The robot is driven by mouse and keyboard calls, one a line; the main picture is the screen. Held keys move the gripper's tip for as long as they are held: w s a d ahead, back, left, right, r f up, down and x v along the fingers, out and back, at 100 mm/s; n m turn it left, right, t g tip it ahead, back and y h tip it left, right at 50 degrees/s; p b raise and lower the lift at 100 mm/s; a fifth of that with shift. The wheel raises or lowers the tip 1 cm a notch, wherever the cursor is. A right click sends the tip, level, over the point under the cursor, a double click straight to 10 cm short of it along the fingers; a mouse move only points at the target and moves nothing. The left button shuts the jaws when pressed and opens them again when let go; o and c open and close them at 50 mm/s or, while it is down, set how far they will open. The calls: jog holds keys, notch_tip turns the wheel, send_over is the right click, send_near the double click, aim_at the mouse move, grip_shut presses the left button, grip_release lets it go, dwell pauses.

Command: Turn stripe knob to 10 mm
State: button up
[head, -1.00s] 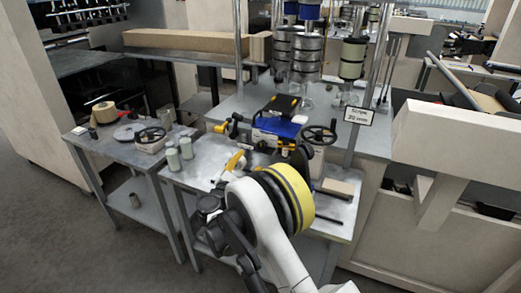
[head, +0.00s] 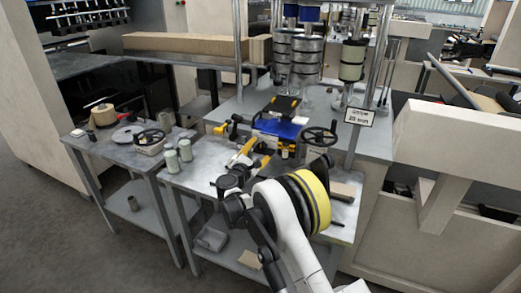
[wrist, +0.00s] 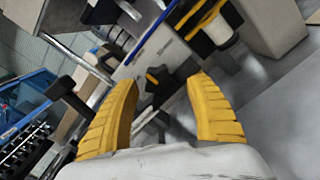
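My gripper (head: 255,155) is open, its two yellow fingers pointing at the blue-topped device (head: 279,128) on the workbench. In the wrist view my gripper (wrist: 163,82) shows a wide, empty gap between the fingers. A small black and yellow knob (wrist: 153,77) on a grey panel appears in that gap, beyond the fingertips and apart from them. I cannot tell for sure that it is the stripe knob. A black handwheel (head: 320,136) stands to the right of the device. A sign (head: 359,116) on the post appears to read 20 mm; its upper word is blurred.
A side table (head: 108,148) at left carries a tape roll, a disc and another handwheel (head: 149,138). Metal posts and stacked rollers (head: 306,57) rise behind. Open floor lies at front left.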

jog(key=c, duration=1.1)
jog(key=shift+m, duration=0.3)
jog(key=m+b, duration=0.2)
jog(key=m, duration=0.3)
jog(key=shift+a+m+b, duration=0.1)
jog(key=shift+m+b, duration=0.2)
jog(key=m, duration=0.2)
jog(key=m+b, duration=0.1)
jog(key=m, duration=0.2)
jog(key=shift+r+m, duration=0.25)
jog(key=shift+m, duration=0.05)
jog(key=o, duration=1.3)
jog(key=shift+c, duration=0.2)
